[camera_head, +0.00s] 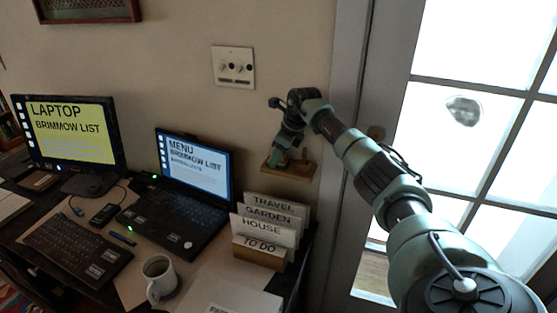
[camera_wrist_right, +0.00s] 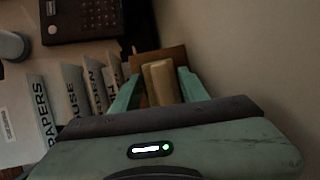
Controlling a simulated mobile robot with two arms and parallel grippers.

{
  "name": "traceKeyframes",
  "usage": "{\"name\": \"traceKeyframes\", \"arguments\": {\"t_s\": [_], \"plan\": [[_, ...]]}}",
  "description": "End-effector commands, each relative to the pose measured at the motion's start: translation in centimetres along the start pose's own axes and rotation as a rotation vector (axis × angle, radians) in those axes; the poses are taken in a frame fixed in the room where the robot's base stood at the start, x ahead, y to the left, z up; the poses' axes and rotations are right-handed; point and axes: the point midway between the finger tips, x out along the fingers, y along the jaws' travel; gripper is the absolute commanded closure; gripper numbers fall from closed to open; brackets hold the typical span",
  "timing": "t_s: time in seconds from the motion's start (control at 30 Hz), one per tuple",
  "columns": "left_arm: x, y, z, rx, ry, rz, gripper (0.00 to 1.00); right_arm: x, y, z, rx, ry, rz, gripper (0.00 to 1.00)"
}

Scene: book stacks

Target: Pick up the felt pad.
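The tan block between my right fingers in the right wrist view appears to be the felt pad (camera_wrist_right: 161,82). It lies on a small brown wooden shelf (camera_wrist_right: 175,55). In the head view this shelf (camera_head: 287,170) sits on the wall behind the card holder. My right gripper (camera_head: 291,150) points down over the shelf, and there the pad is hard to make out. In the right wrist view the green fingers (camera_wrist_right: 160,88) stand apart on either side of the pad. A narrow gap shows at the left finger; contact on the right is unclear. My left gripper is out of view.
A card holder (camera_head: 259,252) with upright labelled cards stands just below and left of the shelf. An open laptop (camera_head: 175,220), a monitor (camera_head: 70,140), a keyboard (camera_head: 77,248) and a mug (camera_head: 160,278) fill the desk. A glass-paned door (camera_head: 345,190) is close on the right.

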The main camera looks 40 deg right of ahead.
Motion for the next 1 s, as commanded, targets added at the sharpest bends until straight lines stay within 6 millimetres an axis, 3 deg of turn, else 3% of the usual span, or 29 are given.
{"name": "traceKeyframes", "arguments": {"t_s": [0.03,0.1,0.13,0.57,0.93,1.0], "plan": [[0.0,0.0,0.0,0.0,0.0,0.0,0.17,0.0,0.0,0.0,0.0,0.0,0.001,0.75],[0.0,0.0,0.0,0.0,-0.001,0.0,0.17,0.0,0.0,0.0,0.0,0.0,0.001,0.94],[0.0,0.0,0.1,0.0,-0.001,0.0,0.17,0.0,0.0,0.0,0.0,0.0,0.001,0.97],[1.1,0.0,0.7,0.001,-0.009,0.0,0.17,-0.6,0.3,0.3,-0.001,-0.003,-0.001,0.97],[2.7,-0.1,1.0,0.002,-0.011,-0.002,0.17,-6.7,-0.7,2.9,0.002,-0.006,-0.001,1.0],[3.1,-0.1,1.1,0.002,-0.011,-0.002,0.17,-6.4,0.4,2.6,-0.004,0.0,-0.001,1.0]]}}
